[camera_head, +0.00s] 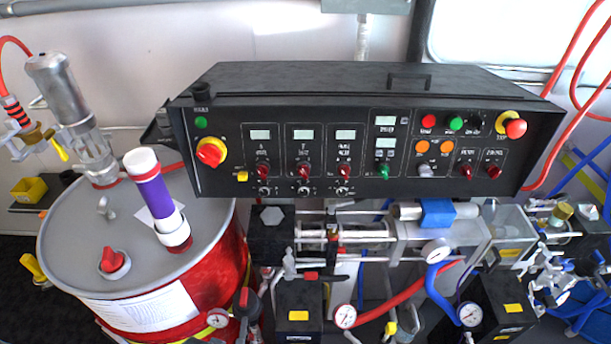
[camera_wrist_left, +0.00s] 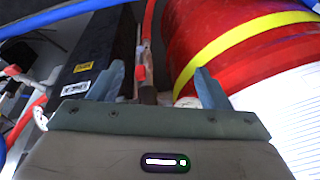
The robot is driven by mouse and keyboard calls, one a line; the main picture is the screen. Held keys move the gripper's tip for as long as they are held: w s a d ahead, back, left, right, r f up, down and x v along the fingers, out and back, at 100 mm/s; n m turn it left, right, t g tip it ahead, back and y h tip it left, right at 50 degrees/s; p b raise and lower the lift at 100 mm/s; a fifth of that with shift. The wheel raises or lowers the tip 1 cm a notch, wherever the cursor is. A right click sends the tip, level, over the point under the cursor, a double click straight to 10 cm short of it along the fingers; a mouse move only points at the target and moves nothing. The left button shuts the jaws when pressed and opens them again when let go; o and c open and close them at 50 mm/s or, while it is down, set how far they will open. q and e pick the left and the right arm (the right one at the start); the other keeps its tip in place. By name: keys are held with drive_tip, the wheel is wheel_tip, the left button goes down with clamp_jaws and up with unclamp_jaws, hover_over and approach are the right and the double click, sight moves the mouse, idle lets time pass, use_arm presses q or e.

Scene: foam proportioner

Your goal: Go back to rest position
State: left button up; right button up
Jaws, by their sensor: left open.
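My left gripper (camera_wrist_left: 160,80) shows in the left wrist view. Its two grey-blue fingers are spread apart with nothing held between them. A red drum (camera_wrist_left: 240,55) with a yellow band is behind the right finger, and a black box (camera_wrist_left: 105,55) with a yellow label is behind the left finger. I cannot tell how far the fingers are from either. Neither gripper shows in the head view. There the foam proportioner's black control panel (camera_head: 290,165) fills the middle, with its displays, knobs and buttons.
In the head view, the red drum (camera_head: 215,275) stands at the left with a grey lid, a pump (camera_head: 75,110) and a purple-and-white cylinder (camera_head: 153,195) on top. Hoses, gauges and cylinders (camera_head: 345,232) crowd the space below the panel. Blue valve parts (camera_head: 555,280) are at the right.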

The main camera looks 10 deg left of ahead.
use_arm(q)
drive_tip(key=s+a+f+b, duration=0.1)
drive_tip(key=s+f+b, duration=0.25)
drive_tip(key=f, duration=1.45)
drive_tip(key=s+a+f+g+b, duration=0.1)
drive_tip(key=s+f+b, duration=0.3)
drive_tip(key=s+f, duration=1.3)
wheel_tip(320, 180, down, 4)
drive_tip(key=shift+s+a+f+g+b, duration=0.2)
drive_tip(key=shift+s+g+b, duration=0.1)
drive_tip(key=shift+s+b, duration=0.1)
